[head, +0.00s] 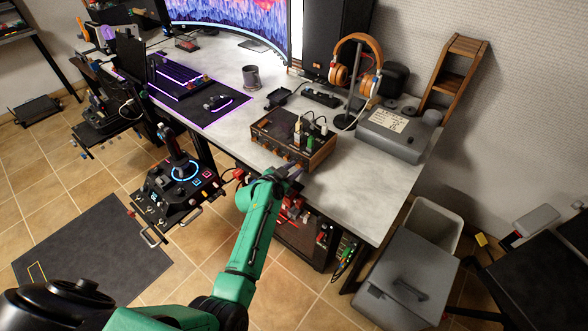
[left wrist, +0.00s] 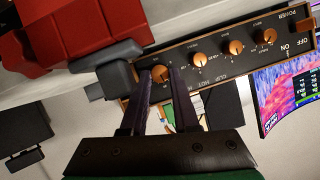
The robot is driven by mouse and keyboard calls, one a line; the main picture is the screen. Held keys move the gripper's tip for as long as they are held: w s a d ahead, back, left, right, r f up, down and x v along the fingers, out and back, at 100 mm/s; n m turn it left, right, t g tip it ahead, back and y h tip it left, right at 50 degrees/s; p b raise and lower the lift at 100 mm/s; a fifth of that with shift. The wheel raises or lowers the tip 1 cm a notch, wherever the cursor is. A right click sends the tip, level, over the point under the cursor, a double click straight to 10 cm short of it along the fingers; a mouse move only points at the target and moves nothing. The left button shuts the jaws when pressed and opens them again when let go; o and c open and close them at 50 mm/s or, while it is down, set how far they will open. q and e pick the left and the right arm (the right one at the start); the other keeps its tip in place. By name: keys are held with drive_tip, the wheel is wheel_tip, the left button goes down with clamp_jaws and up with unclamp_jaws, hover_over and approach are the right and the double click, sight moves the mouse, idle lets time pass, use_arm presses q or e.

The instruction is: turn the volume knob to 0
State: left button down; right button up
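The amplifier (head: 273,143) is a wood-sided dark box at the front edge of the desk. Its front panel, with several orange knobs, fills the upper part of the left wrist view (left wrist: 220,65). My left gripper (head: 290,176) is at the panel. In the left wrist view its two dark fingers (left wrist: 160,82) stand on either side of the end knob (left wrist: 160,74), with a gap between them. Whether they touch it is unclear. My right gripper is not in view.
A power switch (left wrist: 299,45) is at the panel's far end. Cables plug into the amplifier. A joystick panel (head: 178,180) stands left of my arm. A headphone stand (head: 354,85) and a grey box (head: 398,132) are to the right. Red equipment (left wrist: 75,35) is close to the gripper.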

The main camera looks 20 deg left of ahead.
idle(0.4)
use_arm(q)
drive_tip(key=n+h+b, duration=0.1)
drive_tip(key=n+h, duration=0.1)
drive_tip(key=shift+w+a+f+n+g+b, duration=0.1)
drive_tip(key=shift+a+f+n+g+b, duration=0.05)
drive_tip(key=shift+a+n+g+b, duration=0.2)
drive_tip(key=n+h+b, duration=0.1)
drive_tip(key=n+b, duration=0.1)
drive_tip(key=n+h+b, duration=0.1)
drive_tip(key=n+b, duration=0.1)
drive_tip(key=shift+w+a+f+g, duration=0.1)
drive_tip(key=shift+f+g, duration=0.1)
drive_tip(key=shift+g, duration=0.05)
drive_tip(key=n+h+b, duration=0.2)
drive_tip(key=n+b, duration=0.1)
drive_tip(key=n+h+b, duration=0.1)
drive_tip(key=b, duration=0.1)
drive_tip(key=shift+a+f+n, duration=0.15)
drive_tip(key=shift+f+n, duration=0.1)
drive_tip(key=shift+n, duration=0.1)
drive_tip(key=n+h+b, duration=0.1)
drive_tip(key=n+b, duration=0.1)
drive_tip(key=shift+f+n+t+b, duration=0.1)
drive_tip(key=shift+n+t+b, duration=0.2)
drive_tip(key=shift+n+t, duration=0.1)
drive_tip(key=shift+w+n+h+b, duration=0.1)
drive_tip(key=shift+n+h+b, duration=0.35)
drive_tip(key=shift+n, duration=0.45)
drive_tip(key=shift+t, duration=0.3)
